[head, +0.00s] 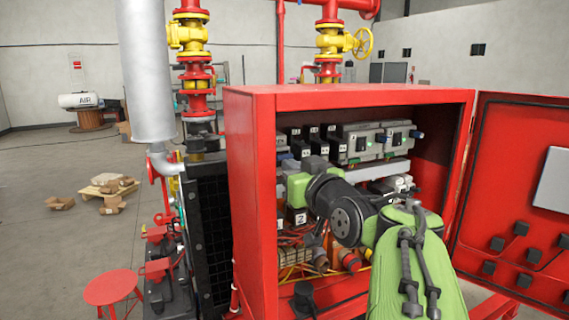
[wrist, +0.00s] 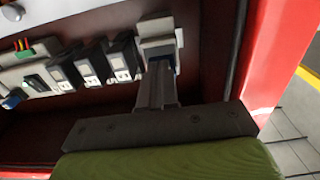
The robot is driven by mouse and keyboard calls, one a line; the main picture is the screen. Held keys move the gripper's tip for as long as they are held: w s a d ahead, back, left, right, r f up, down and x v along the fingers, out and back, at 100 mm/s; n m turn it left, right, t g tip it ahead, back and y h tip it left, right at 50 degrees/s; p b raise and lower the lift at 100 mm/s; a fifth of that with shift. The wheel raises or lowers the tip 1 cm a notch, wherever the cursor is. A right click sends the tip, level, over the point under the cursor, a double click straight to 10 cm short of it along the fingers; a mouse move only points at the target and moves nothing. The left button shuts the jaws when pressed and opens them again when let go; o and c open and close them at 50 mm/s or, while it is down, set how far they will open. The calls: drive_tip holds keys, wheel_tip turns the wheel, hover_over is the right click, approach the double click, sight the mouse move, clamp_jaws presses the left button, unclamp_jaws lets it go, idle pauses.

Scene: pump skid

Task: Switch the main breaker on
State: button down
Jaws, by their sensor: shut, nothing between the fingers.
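In the wrist view, a pale breaker (wrist: 157,27) with a dark blue part on its front sits at the right end of a row inside the red cabinet. I take it for the main breaker; its label and lever position cannot be read. My gripper (wrist: 160,68) is shut and empty. Its fingertips are right in front of the breaker's dark blue part and overlap it in the picture; I cannot tell whether they touch. In the head view, my arm reaches into the cabinet and its wrist hides the fingers. I cannot make out this breaker there.
The red cabinet (head: 350,97) is open, its door (head: 515,150) swung out right. Several dark modules (wrist: 92,65) stand beside the breaker. Grey units (head: 360,140), one with a green light, sit further right in the head view. The cabinet's side wall (wrist: 268,65) is close.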

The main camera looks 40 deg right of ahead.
drive_tip(key=f+b+v, duration=0.1)
drive_tip(key=b+v, duration=0.2)
drive_tip(key=v, duration=0.3)
drive_tip(key=shift+b, duration=0.3)
drive_tip(key=shift+f, duration=0.1)
idle(0.4)
